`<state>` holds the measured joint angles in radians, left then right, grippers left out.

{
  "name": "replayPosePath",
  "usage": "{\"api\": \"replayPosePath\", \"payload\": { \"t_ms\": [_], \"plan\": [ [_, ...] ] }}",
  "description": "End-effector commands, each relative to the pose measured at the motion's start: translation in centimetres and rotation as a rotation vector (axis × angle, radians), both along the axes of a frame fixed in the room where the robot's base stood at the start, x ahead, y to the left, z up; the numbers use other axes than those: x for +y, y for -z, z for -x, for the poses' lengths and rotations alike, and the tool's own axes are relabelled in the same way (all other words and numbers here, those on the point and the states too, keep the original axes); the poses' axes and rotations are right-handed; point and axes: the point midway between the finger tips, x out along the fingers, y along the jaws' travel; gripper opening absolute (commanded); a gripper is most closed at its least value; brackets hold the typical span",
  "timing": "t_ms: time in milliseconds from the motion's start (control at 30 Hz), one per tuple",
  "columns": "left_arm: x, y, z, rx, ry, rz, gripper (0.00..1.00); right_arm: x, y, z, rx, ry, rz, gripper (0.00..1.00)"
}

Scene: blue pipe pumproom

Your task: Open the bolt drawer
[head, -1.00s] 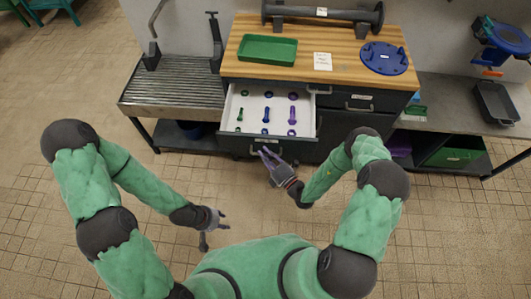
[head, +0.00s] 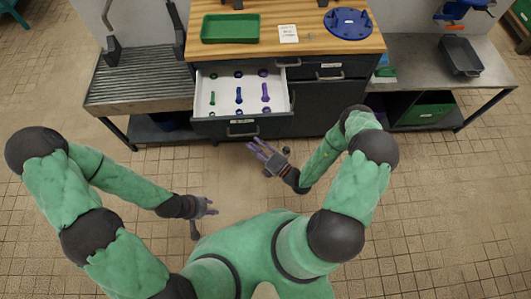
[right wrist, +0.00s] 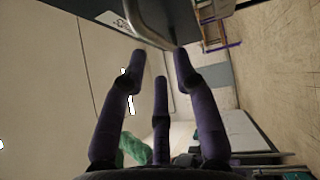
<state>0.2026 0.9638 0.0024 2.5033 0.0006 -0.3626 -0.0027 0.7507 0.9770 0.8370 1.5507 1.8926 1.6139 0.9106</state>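The bolt drawer (head: 204,98) is pulled out of the dark cabinet. Its white inside shows green, blue and purple bolts and rings. Its front handle (head: 243,131) faces me. My right gripper (head: 259,147) is open and empty, just in front of and to the right of the handle. In the right wrist view its purple fingers (right wrist: 160,62) are spread with nothing between them, and a grey handle bar (right wrist: 150,22) lies just beyond the tips. My left gripper (head: 212,206) is well away from the drawer, near my body; its finger state is unclear.
The wooden cabinet top (head: 268,44) holds a green tray (head: 230,28), a white label card (head: 288,33) and a blue flange (head: 348,23). A slatted metal bench (head: 140,82) stands left, a grey bench (head: 490,76) right. The tiled floor before the cabinet is clear.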

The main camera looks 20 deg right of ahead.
Motion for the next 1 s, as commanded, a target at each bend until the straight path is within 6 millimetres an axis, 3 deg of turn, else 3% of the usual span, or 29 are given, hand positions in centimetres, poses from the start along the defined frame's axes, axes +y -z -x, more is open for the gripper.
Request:
{"api": "replayPosePath", "payload": {
  "t_ms": [200,400,1000],
  "plan": [
    [0.0,0.0,0.0,0.0,0.0,0.0,0.4,-1.6,0.5,2.9,0.003,0.003,0.0,0.3],
    [0.0,0.0,0.0,0.0,0.0,0.0,0.4,-2.3,0.7,4.4,0.0,0.002,0.001,0.3],
    [0.0,0.0,0.0,0.0,0.0,0.0,0.4,-2.5,0.8,4.8,0.0,0.0,0.001,0.3]
  ]
}}
